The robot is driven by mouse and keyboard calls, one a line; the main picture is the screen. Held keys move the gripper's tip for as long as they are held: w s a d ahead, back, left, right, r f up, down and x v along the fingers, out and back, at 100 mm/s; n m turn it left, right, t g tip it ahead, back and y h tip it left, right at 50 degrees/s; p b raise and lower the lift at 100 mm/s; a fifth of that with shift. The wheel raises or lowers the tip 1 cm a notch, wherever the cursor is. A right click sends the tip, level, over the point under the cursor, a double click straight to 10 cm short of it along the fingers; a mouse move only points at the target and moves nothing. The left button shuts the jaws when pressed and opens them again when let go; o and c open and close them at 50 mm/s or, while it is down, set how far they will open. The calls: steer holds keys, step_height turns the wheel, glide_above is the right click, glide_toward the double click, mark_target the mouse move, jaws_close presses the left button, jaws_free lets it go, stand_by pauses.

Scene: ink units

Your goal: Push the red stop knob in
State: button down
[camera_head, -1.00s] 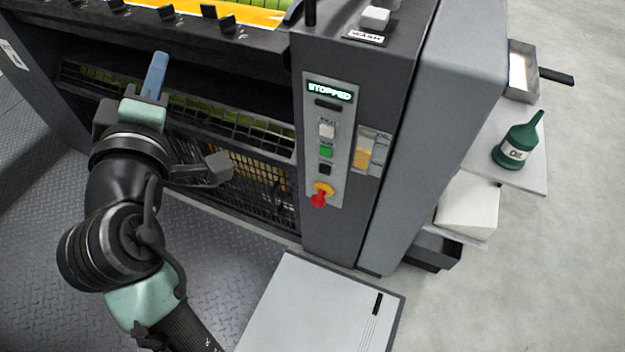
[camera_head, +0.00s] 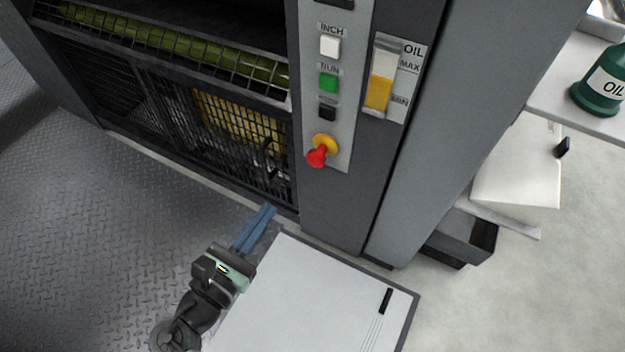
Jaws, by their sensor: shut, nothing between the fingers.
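The red stop knob (camera_head: 317,157) sticks out from a yellow collar (camera_head: 326,143) at the bottom of the grey control panel (camera_head: 343,160) on the machine's front. My gripper (camera_head: 268,209) is below and left of the knob in the picture, apart from it. Its blue fingers are together and empty, and they point up and to the right toward the machine's lower front. Nothing hides the knob.
Above the knob are a black button (camera_head: 327,113), a green RUN button (camera_head: 328,83) and a white INCH button (camera_head: 330,46). An oil gauge (camera_head: 382,85) is to the right. A white-topped box (camera_head: 310,300) stands below the panel. A wire guard (camera_head: 200,120) covers the machine's left side.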

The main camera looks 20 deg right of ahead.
mark_target(314, 161)
steer(key=f, duration=0.1)
steer(key=s+f+n, duration=0.1)
steer(key=shift+d+f+n+b, duration=0.2)
steer(key=shift+f+n+b, duration=0.1)
steer(key=shift+f+b, duration=0.1)
steer(key=shift+r, duration=0.1)
steer(key=b+x, duration=0.2)
steer(key=x, duration=0.2)
steer(key=b+x, duration=0.2)
steer(key=x, duration=0.2)
steer(key=b+x, duration=0.2)
steer(key=x, duration=0.3)
steer(key=shift+d+r, duration=0.1)
steer(key=shift+w+d+r, duration=0.15)
steer(key=shift+w+d, duration=0.1)
steer(key=shift+d, duration=0.1)
